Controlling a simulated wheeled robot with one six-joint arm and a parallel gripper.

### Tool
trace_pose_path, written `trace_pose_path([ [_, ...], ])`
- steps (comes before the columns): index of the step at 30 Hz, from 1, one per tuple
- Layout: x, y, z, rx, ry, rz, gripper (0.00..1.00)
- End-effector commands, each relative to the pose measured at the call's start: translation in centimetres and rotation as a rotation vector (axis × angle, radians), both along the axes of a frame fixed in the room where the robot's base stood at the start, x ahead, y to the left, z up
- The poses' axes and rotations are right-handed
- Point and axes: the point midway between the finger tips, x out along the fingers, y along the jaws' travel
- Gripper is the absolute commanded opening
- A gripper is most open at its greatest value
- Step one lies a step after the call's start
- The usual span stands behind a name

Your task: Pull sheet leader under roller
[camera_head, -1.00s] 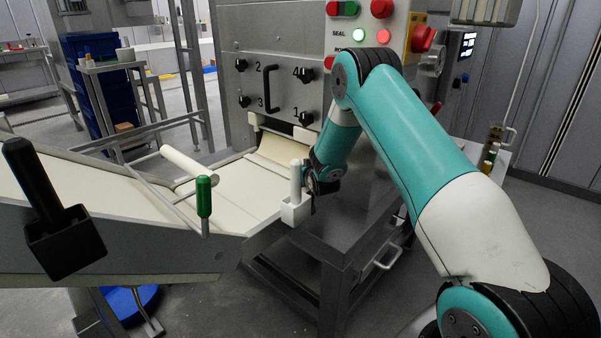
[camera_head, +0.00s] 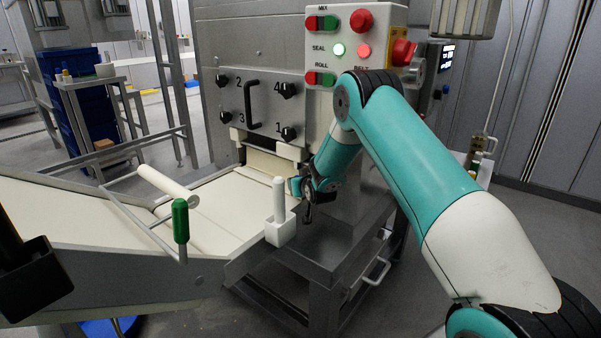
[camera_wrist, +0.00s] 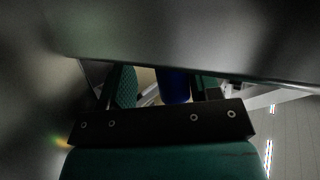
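The cream sheet (camera_head: 270,165) shows at the machine's low mouth, above the conveyor's pale belt (camera_head: 215,215). I cannot tell its loose end from the belt. The white roller (camera_head: 168,184) lies across the belt, left of the mouth, on a thin metal frame. My gripper (camera_head: 308,214) hangs right of the mouth, just right of a white holder, over the steel stand. In the wrist view my gripper (camera_wrist: 168,88) has its two green-padded fingers apart. A blue thing (camera_wrist: 173,86) shows between or beyond them; I cannot tell what it is. The sheet and roller are not clear there.
A white holder with an upright white handle (camera_head: 280,228) stands at the conveyor's near corner. A green-handled lever (camera_head: 181,222) rises from the near rail. The button panel (camera_head: 350,45) is above my arm. The machine's front wall (camera_head: 350,185) is close behind my gripper.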

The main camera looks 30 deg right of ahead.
Motion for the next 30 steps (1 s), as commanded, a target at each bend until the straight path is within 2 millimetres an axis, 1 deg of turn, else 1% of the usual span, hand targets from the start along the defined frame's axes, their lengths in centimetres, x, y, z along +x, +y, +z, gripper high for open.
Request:
trace_pose_path([
  [1,-0.8,0.3,0.4,0.0,0.005,0.002,0.55],
  [5,-2.4,0.8,1.1,0.0,0.005,0.003,0.55],
  [11,-5.4,1.5,2.4,0.001,0.005,0.002,0.55],
  [27,-15.6,4.0,6.7,0.001,0.004,0.003,0.55],
  [30,-16.1,5.5,8.1,0.026,0.081,0.025,0.55],
])
